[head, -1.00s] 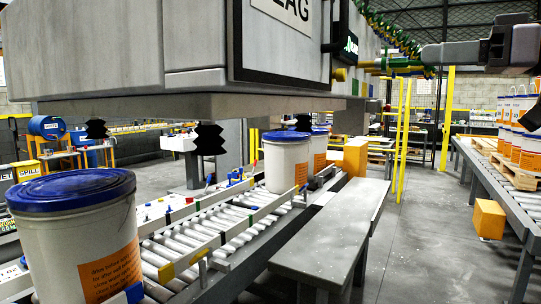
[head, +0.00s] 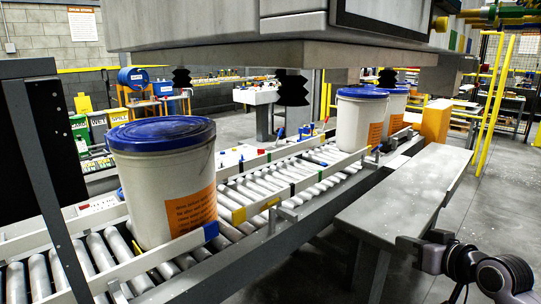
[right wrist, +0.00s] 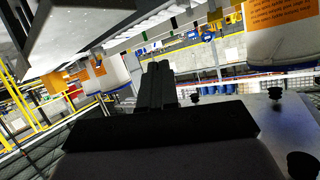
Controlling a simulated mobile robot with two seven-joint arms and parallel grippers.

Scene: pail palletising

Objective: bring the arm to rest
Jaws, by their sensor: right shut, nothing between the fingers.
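My right gripper (head: 408,245) is low at the right of the head view, beside the grey bench and clear of the pails. In the right wrist view its dark fingers (right wrist: 158,75) are together with nothing between them. The nearest white pail (head: 160,190), with a blue lid and orange label, stands upright on the roller conveyor at left. My left gripper is in neither view.
The roller conveyor (head: 110,265) runs from lower left to the back. More pails (head: 360,120) stand farther along it. A grey bench (head: 405,205) lies alongside. A large grey machine (head: 220,30) hangs overhead, with black bellows cups (head: 291,88) below. Yellow posts (head: 492,100) stand at right.

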